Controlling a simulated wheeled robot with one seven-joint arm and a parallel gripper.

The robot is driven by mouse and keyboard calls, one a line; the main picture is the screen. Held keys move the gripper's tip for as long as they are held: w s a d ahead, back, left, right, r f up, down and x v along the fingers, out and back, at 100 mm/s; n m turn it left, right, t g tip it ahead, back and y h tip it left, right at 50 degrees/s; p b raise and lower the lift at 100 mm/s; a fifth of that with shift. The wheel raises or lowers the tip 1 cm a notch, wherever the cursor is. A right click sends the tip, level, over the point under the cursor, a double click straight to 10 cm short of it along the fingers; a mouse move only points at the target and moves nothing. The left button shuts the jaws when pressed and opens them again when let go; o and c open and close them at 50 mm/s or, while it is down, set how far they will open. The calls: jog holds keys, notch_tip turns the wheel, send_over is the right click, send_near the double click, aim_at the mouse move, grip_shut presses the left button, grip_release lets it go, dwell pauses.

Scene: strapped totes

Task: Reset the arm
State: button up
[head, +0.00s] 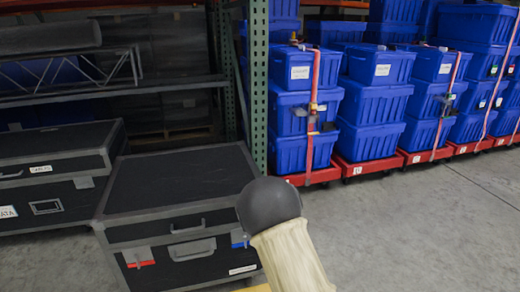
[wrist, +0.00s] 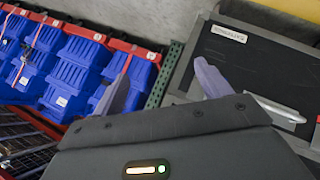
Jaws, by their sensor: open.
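My gripper (wrist: 163,85) shows in the wrist view with its two grey-purple fingers spread apart. Nothing is between the fingers. In the head view my arm rises from the bottom, a pale link with a dark round joint in front of the black case; my gripper is not seen there. In the wrist view the picture is tilted, with blue totes (wrist: 72,70) to the left of the fingers and a black case (wrist: 255,65) behind and to the right of them. The gripper appears apart from both.
Black cases (head: 180,185) (head: 50,165) stand at the left, close to my arm. A green rack post (head: 258,90) rises behind them. Stacked blue totes (head: 372,105) with red straps (head: 314,90) stand on red dollies (head: 370,170). Grey floor (head: 430,230) is clear at the right.

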jog(key=s+d+r+m+g+y+p, duration=0.1)
jog(key=s+d+r+m+g, duration=0.25)
jog(key=s+r, duration=0.6)
jog(key=s+d+r+m+g+y+p, duration=0.1)
jog(key=s+d+r+m+g, duration=0.2)
jog(key=s+r, duration=0.65)
notch_tip(320, 180, up, 36)
jog(key=s+a+p, duration=0.1)
jog(key=p, duration=3.7)
jog(key=shift+g, duration=0.35)
jog(key=shift+s+a, duration=0.1)
jog(key=shift+c, duration=0.5)
